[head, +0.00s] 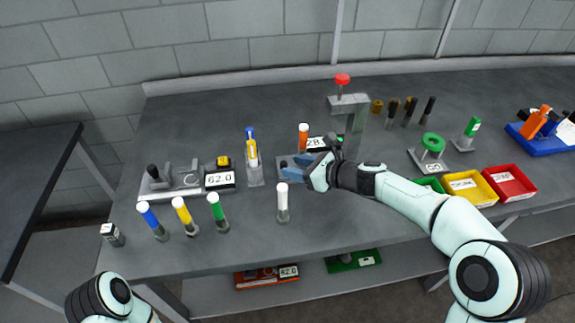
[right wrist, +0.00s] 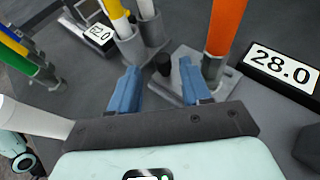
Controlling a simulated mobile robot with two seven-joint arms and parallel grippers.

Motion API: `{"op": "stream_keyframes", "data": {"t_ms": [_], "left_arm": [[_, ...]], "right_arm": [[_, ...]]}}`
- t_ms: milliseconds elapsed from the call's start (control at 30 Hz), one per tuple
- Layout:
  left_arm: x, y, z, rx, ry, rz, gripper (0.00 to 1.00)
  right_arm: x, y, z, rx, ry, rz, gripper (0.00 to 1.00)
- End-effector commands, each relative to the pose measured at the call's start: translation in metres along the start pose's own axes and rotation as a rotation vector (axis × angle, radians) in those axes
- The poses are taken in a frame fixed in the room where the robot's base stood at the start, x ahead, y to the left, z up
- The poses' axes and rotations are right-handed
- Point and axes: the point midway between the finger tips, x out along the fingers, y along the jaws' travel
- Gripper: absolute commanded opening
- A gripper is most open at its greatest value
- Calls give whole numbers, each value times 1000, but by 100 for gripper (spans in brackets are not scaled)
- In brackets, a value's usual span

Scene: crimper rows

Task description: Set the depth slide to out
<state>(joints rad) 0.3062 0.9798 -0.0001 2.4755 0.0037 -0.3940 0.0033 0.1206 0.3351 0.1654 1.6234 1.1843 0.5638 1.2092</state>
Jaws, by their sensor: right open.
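My right gripper (head: 297,165) is open, its two blue fingers pointing left over a grey plate fixture on the bench. In the right wrist view the open right gripper (right wrist: 158,88) has a small black knob (right wrist: 163,65) standing between and just beyond its fingertips, apart from both. The knob seems to be the depth slide's; its setting cannot be read. An orange handle (right wrist: 226,25) rises from the fixture plate (right wrist: 222,78) beside the right finger. The orange handle also shows in the head view (head: 303,131). My left gripper is out of the head view.
A 28.0 display (right wrist: 283,69) stands right of the orange handle. A white-topped post (head: 283,190) stands in front of my right gripper. A holder with blue and yellow handles (head: 254,175) is left. A red-topped press (head: 348,103) stands behind. Yellow bin (head: 466,199) and red bin (head: 533,191) are right.

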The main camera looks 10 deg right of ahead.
Motion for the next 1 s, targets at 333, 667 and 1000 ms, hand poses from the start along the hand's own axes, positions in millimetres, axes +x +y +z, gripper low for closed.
{"op": "stream_keyframes", "data": {"t_ms": [333,667,1000], "left_arm": [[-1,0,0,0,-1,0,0],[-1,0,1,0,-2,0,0],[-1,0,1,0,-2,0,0]], "right_arm": [[-75,0,1,-1,0,-1,48],[-95,1,0,0,0,2,48],[-94,1,0,0,0,3,48]]}}
